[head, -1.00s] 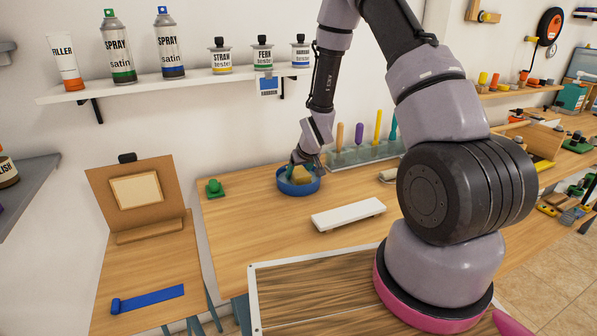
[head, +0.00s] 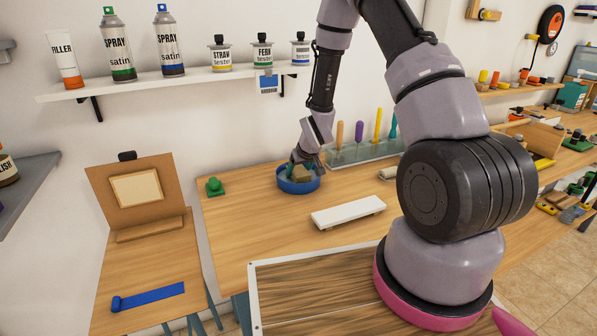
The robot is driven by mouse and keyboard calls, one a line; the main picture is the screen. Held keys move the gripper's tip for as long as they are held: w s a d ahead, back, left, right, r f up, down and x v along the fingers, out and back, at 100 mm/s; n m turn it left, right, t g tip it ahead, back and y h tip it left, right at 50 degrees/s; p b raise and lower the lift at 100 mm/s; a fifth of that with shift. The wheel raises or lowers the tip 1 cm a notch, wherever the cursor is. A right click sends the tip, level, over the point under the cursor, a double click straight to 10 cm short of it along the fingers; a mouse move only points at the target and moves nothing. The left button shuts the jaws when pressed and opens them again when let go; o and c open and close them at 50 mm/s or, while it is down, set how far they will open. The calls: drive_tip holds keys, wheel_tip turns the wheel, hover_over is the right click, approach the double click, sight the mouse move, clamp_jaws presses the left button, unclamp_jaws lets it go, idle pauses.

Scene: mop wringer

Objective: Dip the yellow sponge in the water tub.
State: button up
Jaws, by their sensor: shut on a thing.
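The round blue water tub (head: 299,188) stands on the wooden workbench, near its back edge. The yellow sponge (head: 303,173) is inside the tub's rim and looks dull and brownish. My gripper (head: 299,168) reaches down into the tub from above and is shut on the sponge. The fingertips and the lower part of the sponge are partly hidden by the rim and the gripper itself. I cannot make out the water level.
A low white board on feet (head: 348,213) stands on the bench in front of the tub. A green object (head: 214,187) sits to the left. A clear rack of colored-handled tools (head: 362,152) is behind right. A shelf with cans (head: 180,84) hangs above.

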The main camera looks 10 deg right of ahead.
idle(0.3)
drive_tip(key=shift+r, duration=2.95)
